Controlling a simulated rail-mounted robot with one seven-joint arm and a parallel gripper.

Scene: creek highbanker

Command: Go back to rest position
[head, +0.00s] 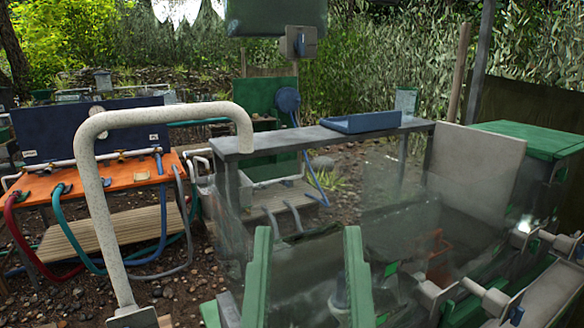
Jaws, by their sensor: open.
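I cannot make out my gripper in the head view, so its place and what it may hold do not show. The highbanker stands in front of me, with clear panels (390,235) under a grey top bar (330,133). A blue tray (361,122) lies on that bar. Two green upright posts (258,280) stand at the near edge. A speckled off-white bent pipe (97,195) rises at the left and curves over toward the bar.
An orange-topped table (105,180) with red, green and blue hoses stands at the left. A green-lidded box (530,140) is at the right, with grey fittings (490,300) below it. A dark green box (275,15) hangs overhead. Stony ground shows between the stands.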

